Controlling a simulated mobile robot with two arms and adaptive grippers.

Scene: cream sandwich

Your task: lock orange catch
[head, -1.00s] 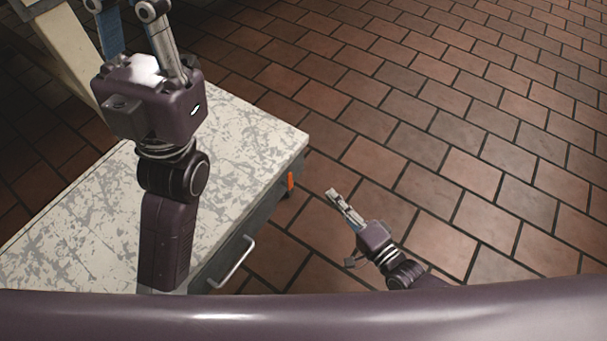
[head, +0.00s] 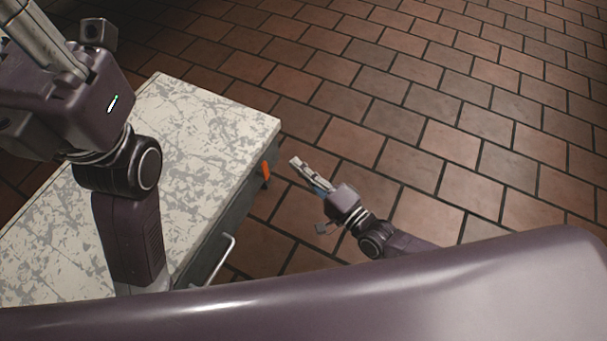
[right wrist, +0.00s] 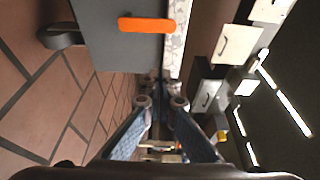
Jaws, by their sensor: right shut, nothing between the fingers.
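The orange catch (head: 266,172) is a small bar on the grey side of the cabinet, just below its worn white top (head: 205,125). In the right wrist view the catch (right wrist: 146,25) lies lengthwise across the picture near the top. My right gripper (head: 296,162) is shut and empty. It is over the floor, a little right of the catch and apart from it. In the right wrist view its fingers (right wrist: 160,88) reach forward below the catch. My left gripper (head: 32,30) is at the upper left; its fingertips are out of the picture.
A metal handle (head: 220,260) sticks out of the cabinet's front side, nearer to me than the catch. Brick-tiled floor (head: 430,130) to the right is clear. Pale cabinet fronts (right wrist: 237,43) show farther off in the right wrist view.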

